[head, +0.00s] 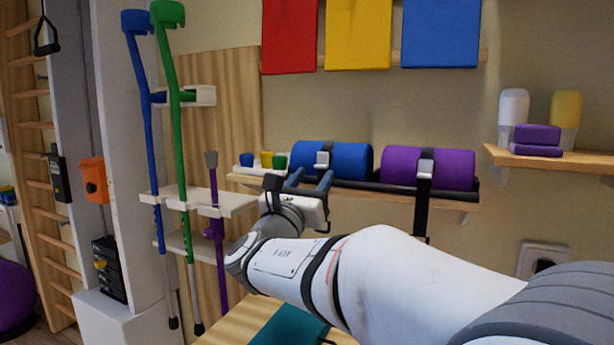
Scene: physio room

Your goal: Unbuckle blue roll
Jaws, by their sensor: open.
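The blue roll (350,160) lies on a wall shelf in the middle of the head view. I cannot tell whether a finger touches the roll or strap. My gripper hides the lower part of the strap. I cannot tell whether the buckle is fastened.
A purple roll (445,169) with its own strap and buckle lies right of the blue roll on the shelf (400,193). Small coloured cups (266,160) stand left. Blue and green crutches (178,110) hang further left. A right shelf (555,162) holds bottles and purple blocks.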

